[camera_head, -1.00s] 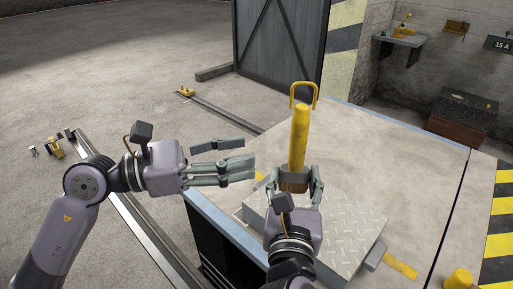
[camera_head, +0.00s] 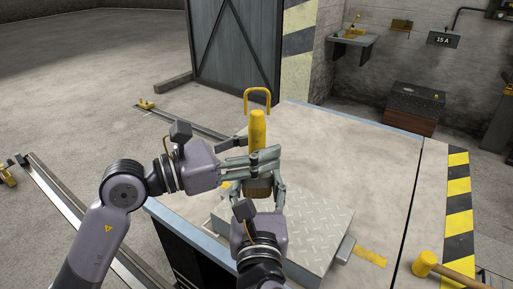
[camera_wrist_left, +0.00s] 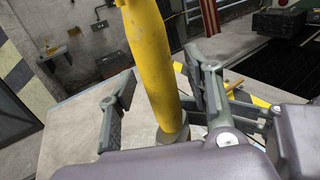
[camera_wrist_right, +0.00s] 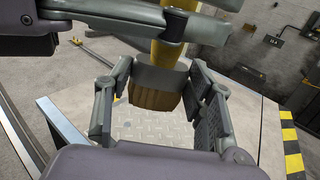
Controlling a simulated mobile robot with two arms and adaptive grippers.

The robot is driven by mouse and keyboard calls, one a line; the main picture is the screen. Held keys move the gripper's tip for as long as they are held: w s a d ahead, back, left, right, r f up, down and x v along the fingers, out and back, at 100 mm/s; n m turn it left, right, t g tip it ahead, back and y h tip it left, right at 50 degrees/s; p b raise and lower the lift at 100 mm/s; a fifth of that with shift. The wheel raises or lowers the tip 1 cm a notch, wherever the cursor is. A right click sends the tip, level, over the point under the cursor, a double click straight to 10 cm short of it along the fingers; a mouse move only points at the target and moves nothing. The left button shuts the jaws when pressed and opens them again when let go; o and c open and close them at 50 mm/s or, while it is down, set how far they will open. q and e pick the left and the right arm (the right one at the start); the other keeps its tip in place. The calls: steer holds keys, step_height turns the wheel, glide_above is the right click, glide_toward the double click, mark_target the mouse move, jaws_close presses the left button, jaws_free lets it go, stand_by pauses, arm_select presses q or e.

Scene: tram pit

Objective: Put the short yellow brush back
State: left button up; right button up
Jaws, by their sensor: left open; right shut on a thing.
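The short yellow brush (camera_head: 258,128) stands upright with its handle up and its brown bristles down. My right gripper (camera_head: 264,195) is shut on the brush's lower part; the grey collar and bristles (camera_wrist_right: 154,94) show between its fingers in the right wrist view. My left gripper (camera_head: 263,162) is open, with its fingers on both sides of the yellow handle above the right gripper. In the left wrist view the handle (camera_wrist_left: 150,60) rises between the spread left fingers, with a gap visible at the left finger.
A tread-plate box (camera_head: 318,225) lies on the pale platform (camera_head: 375,150) below the grippers. A yellow hook or handle (camera_head: 257,93) shows behind the brush. A yellow-headed mallet (camera_head: 426,263) lies at the right. A wall shelf (camera_head: 352,40) and a dark-topped crate (camera_head: 414,108) stand at the back.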

arm_select(q)
jaws_close()
arm_select(e)
steer(key=o, duration=1.3)
steer(key=shift+s, duration=0.1)
